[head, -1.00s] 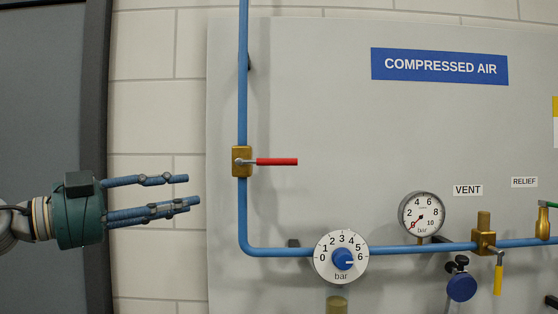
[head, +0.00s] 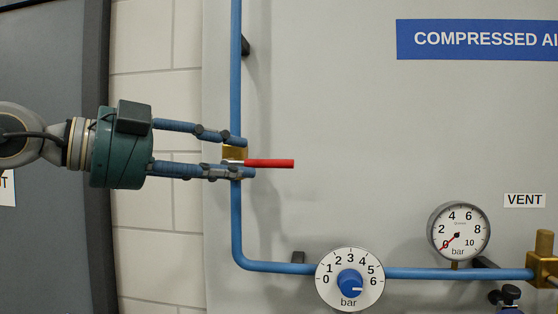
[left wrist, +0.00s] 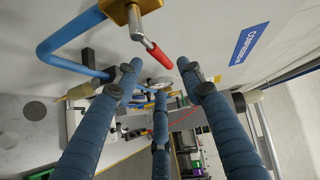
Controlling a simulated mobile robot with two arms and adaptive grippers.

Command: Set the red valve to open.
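The red valve handle (head: 275,163) sits horizontally, pointing right, across the vertical blue pipe (head: 236,92). Its brass body (head: 231,152) is partly hidden behind my left fingers in the head view. My left gripper (head: 244,157) is open, its fingertips above and below the valve body in that picture. In the left wrist view, the red handle (left wrist: 158,55) shows beyond the spread fingertips, with its metal stem running to the brass body (left wrist: 128,8). No finger is seen closed on the handle. My right gripper is not in view.
Below the valve the pipe bends right to a white dial with a blue knob (head: 350,282). A pressure gauge (head: 459,233) reads near 0. A brass vent valve (head: 544,262) is at the right edge. The grey panel right of the handle is clear.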

